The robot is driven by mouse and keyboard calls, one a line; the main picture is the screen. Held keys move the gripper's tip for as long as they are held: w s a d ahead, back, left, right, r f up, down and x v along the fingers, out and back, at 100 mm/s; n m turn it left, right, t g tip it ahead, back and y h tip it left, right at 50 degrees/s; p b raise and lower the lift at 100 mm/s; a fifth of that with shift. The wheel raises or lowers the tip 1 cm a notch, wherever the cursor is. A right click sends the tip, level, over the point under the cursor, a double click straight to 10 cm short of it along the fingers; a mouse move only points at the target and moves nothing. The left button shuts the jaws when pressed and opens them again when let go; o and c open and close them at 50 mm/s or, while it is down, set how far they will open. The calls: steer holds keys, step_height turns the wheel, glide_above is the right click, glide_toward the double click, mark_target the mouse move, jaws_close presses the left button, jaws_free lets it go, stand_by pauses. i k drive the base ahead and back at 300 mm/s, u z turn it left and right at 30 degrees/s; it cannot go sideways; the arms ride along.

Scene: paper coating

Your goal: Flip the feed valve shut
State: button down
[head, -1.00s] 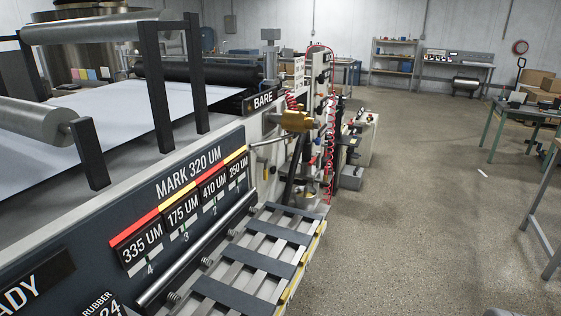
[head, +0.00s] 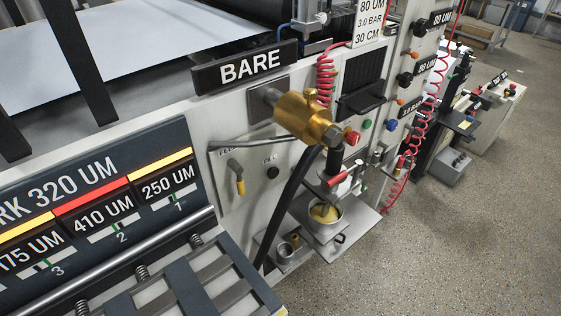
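A small lever valve with a yellow grip (head: 239,184) is mounted on the pale machine panel in the head view. Its grip points down. A partly hidden label (head: 229,153) above it seems to begin with "FEED". A grey bar (head: 265,142) juts across the panel just above the label. A dark round knob (head: 272,172) sits right of the lever. My gripper is not in view, so its state is hidden.
A brass cylinder (head: 303,117) sticks out right of the lever, with a black hose (head: 292,200) hanging below it. A pot of yellow liquid (head: 324,219) stands on a low shelf. A slatted rack (head: 185,285) juts out at lower left. Open floor (head: 440,250) lies right.

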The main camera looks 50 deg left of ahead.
mark_target(234, 166)
steer(key=i, duration=0.4)
steer(key=u, duration=4.55)
steer(key=i, duration=0.5)
steer(key=z, duration=0.05)
